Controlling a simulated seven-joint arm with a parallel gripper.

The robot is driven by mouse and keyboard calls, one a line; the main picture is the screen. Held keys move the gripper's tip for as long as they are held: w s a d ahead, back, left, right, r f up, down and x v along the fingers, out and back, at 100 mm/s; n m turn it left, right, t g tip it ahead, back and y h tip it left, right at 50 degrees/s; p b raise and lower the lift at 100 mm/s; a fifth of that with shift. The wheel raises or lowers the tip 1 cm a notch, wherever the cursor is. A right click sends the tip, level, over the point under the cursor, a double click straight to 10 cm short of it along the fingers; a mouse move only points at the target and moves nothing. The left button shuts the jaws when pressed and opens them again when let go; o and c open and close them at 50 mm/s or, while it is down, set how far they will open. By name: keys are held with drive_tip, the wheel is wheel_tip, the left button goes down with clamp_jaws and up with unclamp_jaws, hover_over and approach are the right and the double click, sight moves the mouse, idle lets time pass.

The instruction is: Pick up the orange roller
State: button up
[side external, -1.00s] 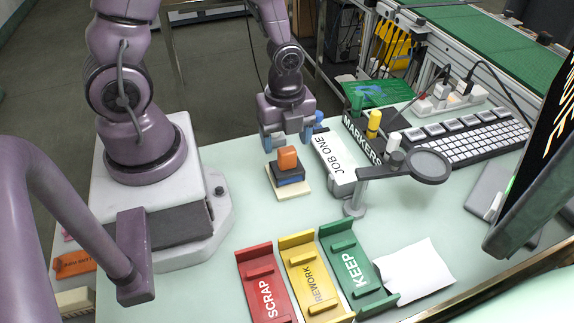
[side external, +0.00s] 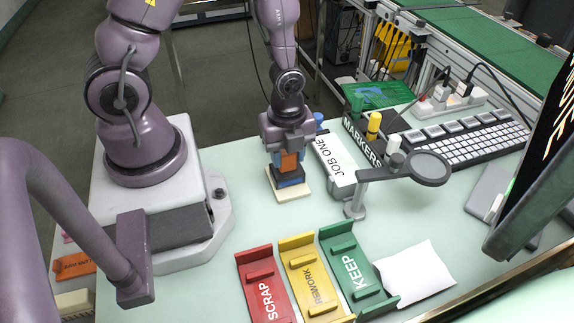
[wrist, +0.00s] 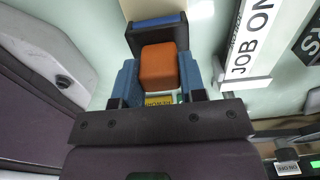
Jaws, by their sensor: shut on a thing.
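The orange roller (side external: 289,163) is a small orange block-like piece on top of a dark and blue stand (side external: 291,180), which rests on a cream base (side external: 303,194). My gripper (side external: 289,160) points down over it, shut on the roller with a blue finger at each side. In the wrist view the orange roller (wrist: 158,67) sits between the blue fingers of my gripper (wrist: 159,82). The dark stand with a blue edge (wrist: 155,24) shows behind it. The roller still appears to be at the stand; contact beneath it is hidden.
A white JOB ONE box (side external: 334,165) and the MARKERS rack (side external: 362,139) stand close to the right. A magnifier on a post (side external: 416,168) is further right. SCRAP (side external: 265,287), REWORK (side external: 309,283) and KEEP (side external: 350,267) trays lie in front.

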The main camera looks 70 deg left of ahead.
drive_tip(key=shift+r, duration=0.1)
wheel_tip(320, 180, up, 10)
drive_tip(key=shift+f, duration=0.1)
idle(0.5)
drive_tip(key=shift+o, duration=1.3)
drive_tip(key=shift+c, duration=0.6)
drive_tip(key=shift+w+a+f, duration=0.1)
drive_tip(key=shift+w+f, duration=0.05)
drive_tip(key=shift+f, duration=0.1)
drive_tip(key=w+a+r, duration=0.2)
drive_tip(key=w+a, duration=0.2)
drive_tip(key=w, duration=0.8)
drive_tip(key=shift+s+f, duration=0.15)
drive_tip(key=shift+f, duration=3.4)
